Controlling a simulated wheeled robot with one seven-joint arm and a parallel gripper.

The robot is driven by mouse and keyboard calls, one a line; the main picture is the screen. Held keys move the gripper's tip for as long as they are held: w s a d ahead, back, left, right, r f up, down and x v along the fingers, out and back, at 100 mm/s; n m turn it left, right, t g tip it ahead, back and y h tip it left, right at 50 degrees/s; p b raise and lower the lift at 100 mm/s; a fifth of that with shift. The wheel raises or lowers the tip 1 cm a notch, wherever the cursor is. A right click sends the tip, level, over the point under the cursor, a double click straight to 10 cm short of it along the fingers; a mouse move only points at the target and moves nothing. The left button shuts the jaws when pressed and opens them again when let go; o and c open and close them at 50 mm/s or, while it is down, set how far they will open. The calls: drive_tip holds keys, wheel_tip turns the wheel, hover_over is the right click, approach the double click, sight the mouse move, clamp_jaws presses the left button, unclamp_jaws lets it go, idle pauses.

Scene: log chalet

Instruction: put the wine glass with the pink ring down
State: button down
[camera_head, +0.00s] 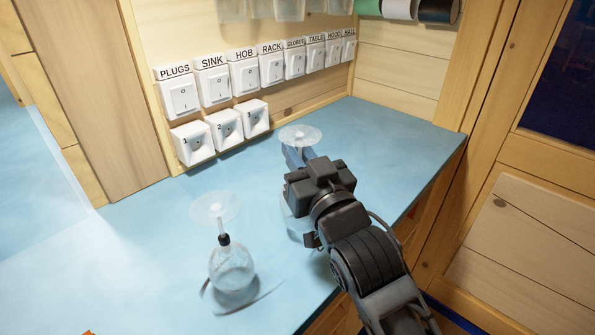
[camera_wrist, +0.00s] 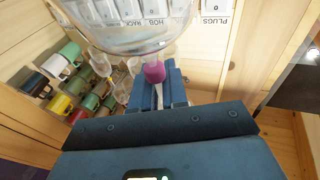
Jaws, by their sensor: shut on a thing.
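My gripper (camera_head: 298,156) is shut on the stem of a clear wine glass above the blue counter (camera_head: 410,140). The glass is upside down: its round foot (camera_head: 300,136) shows above the fingers, and its bowl is mostly hidden behind my gripper in the head view. In the wrist view the pink ring (camera_wrist: 154,72) sits on the stem by the clear bowl (camera_wrist: 130,30), at the fingertips (camera_wrist: 160,82). I cannot tell whether the rim touches the counter.
A second upside-down wine glass (camera_head: 232,268) with a black ring stands on the counter to the left. Labelled switches (camera_head: 243,78) and sockets (camera_head: 224,125) line the back wall. Several coloured mugs (camera_wrist: 70,52) show in the wrist view. The counter's right part is clear.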

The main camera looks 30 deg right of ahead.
drive_tip(key=shift+f, duration=1.9)
drive_tip(key=shift+f, duration=0.15)
drive_tip(key=c, duration=1.1)
unclamp_jaws()
drive_tip(key=shift+c, duration=0.2)
drive_tip(key=shift+r, duration=0.2)
drive_tip(key=s+f+b, duration=0.2)
drive_tip(key=s, duration=0.9)
drive_tip(key=shift+s+a+b, duration=0.3)
drive_tip(key=shift+s+a, duration=0.1)
